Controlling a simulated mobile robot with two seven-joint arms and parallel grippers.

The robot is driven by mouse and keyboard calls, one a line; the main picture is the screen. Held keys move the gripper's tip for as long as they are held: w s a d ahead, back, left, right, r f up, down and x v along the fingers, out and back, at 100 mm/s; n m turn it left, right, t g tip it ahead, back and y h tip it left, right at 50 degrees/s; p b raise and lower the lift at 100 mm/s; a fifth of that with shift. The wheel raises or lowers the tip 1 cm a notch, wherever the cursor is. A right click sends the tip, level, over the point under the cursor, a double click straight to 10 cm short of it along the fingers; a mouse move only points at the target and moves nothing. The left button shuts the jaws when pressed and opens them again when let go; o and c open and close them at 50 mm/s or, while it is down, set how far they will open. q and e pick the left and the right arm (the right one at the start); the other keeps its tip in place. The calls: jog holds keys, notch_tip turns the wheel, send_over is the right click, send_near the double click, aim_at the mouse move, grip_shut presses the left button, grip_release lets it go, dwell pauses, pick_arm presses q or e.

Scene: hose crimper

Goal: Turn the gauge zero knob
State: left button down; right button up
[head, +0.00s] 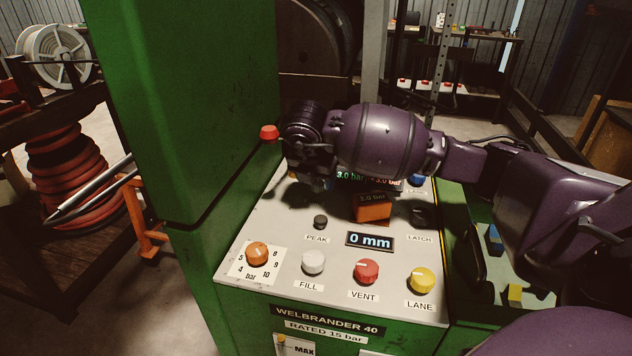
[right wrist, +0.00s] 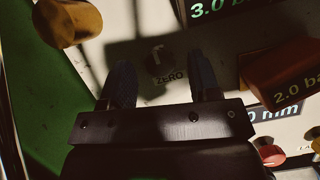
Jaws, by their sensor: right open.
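In the right wrist view the zero knob (right wrist: 157,53) is a small dark round knob with a pale mark, above a ZERO label, in shadow. My right gripper (right wrist: 159,64) is open, one finger on each side of the knob in the picture. I cannot tell whether the fingers touch the panel or how far they stand from the knob. In the head view my right gripper (head: 318,178) hangs over the upper left of the sloped panel (head: 285,215), and the knob is hidden there. My left gripper is not in view.
An orange block (head: 371,208) reading 2.0 bar stands out close to the right gripper. A red button (head: 269,131) juts from the green cabinet (head: 190,100) wall at left. A black PEAK knob (head: 320,222) and several coloured knobs sit lower on the panel.

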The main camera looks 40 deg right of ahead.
jog(key=shift+w+d+f, duration=0.15)
jog(key=shift+d+f, duration=0.05)
jog(key=shift+f, duration=0.5)
jog(key=c, duration=0.9)
